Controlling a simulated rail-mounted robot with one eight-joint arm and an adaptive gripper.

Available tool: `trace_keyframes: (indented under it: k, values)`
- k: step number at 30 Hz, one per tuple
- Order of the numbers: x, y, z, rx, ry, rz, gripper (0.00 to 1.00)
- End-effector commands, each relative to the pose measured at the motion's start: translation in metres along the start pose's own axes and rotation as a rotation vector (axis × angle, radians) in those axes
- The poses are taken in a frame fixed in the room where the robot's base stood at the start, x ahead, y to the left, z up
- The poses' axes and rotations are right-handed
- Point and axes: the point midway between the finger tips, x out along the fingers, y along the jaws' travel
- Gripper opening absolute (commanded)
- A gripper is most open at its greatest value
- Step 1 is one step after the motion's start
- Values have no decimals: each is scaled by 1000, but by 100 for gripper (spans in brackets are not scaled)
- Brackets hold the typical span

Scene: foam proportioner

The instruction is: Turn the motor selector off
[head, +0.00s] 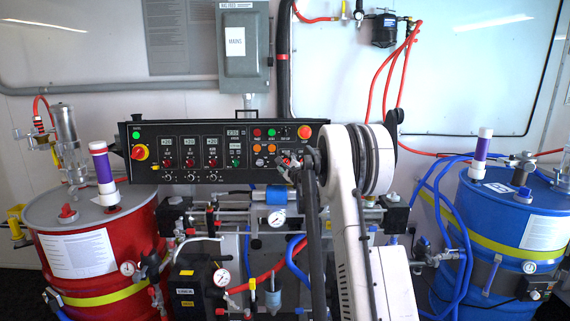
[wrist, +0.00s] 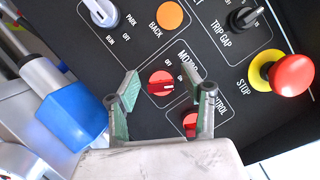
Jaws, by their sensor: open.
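The motor selector (wrist: 161,83) is a round red knob with a raised grip bar and a pale mark at its right end, on the black control panel (head: 222,133). In the wrist view the bar lies roughly level across the picture. My gripper (wrist: 162,78) is open, with one green-padded finger on each side of the knob and visible gaps to it. Depth between fingertips and panel is hard to judge.
A second red knob (wrist: 190,121), under a partly hidden label ending in "TROL", sits close by behind my right finger. A red stop button (wrist: 293,76), trip gap switch (wrist: 246,18), orange back button (wrist: 170,16) and park/run switch (wrist: 103,12) surround it. A blue cylinder (wrist: 70,112) stands left.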

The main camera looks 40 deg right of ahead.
Motion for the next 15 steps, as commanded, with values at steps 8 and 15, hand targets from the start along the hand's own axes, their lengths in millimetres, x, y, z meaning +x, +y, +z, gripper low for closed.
trace_keyframes:
  k: [8,15]
  values:
    - [4,0,0,0,0,0,44]
    - [3,0,0,0,0,0,22]
